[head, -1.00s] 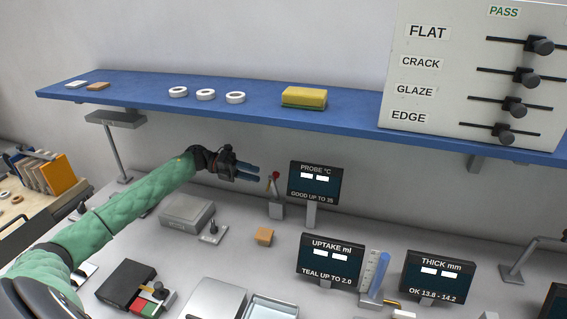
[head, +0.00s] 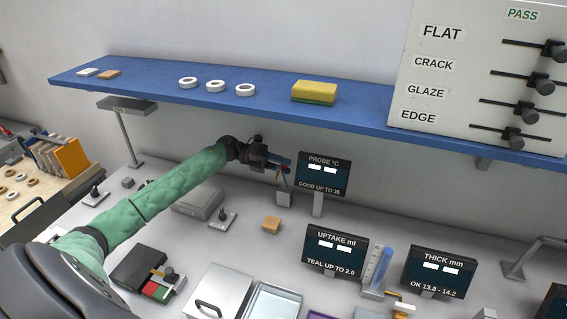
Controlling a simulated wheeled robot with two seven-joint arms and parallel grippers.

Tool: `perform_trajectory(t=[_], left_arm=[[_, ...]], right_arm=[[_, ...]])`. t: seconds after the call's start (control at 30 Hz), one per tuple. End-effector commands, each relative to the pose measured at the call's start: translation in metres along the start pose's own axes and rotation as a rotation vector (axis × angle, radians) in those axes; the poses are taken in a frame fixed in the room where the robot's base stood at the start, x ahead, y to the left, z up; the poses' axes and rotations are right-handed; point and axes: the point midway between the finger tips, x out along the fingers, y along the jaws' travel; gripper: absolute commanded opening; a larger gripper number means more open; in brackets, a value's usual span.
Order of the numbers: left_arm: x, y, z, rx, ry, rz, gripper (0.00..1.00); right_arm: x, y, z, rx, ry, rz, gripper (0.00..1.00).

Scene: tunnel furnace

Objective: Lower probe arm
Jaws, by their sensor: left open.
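The probe stand (head: 284,199) is a small grey post on the bench, just left of the dark "PROBE °C" display (head: 322,175). Its arm and red knob are mostly hidden behind my left gripper (head: 284,166); a little red shows at the fingers. My left gripper is open, with its dark bluish fingers at the top of the stand and pointing right toward the display. I cannot tell whether the fingers touch the knob. My right gripper is not in view.
A blue shelf (head: 350,117) runs above the gripper, carrying white rings (head: 216,86) and a yellow sponge (head: 314,92). The "UPTAKE ml" (head: 335,250) and "THICK mm" (head: 439,271) displays stand in front. A grey box (head: 197,201) lies below my left forearm.

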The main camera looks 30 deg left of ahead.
Motion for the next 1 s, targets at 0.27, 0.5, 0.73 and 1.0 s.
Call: perform_trajectory(t=[0.27, 0.5, 0.73, 1.0], left_arm=[[0.0059, 0.0004, -0.0002, 0.0, 0.001, 0.001, 0.41], [0.0057, 0.0004, -0.0003, 0.0, 0.001, 0.001, 0.25], [0.0056, 0.0006, -0.0004, 0.0, 0.001, 0.001, 0.0], [0.0056, 0.0021, -0.0026, 0.012, -0.001, 0.001, 0.0]], right_arm=[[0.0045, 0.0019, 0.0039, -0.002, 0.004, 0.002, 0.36], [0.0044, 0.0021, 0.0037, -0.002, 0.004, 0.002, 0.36], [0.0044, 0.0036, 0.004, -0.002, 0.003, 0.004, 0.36], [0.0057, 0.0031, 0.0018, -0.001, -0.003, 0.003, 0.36]])
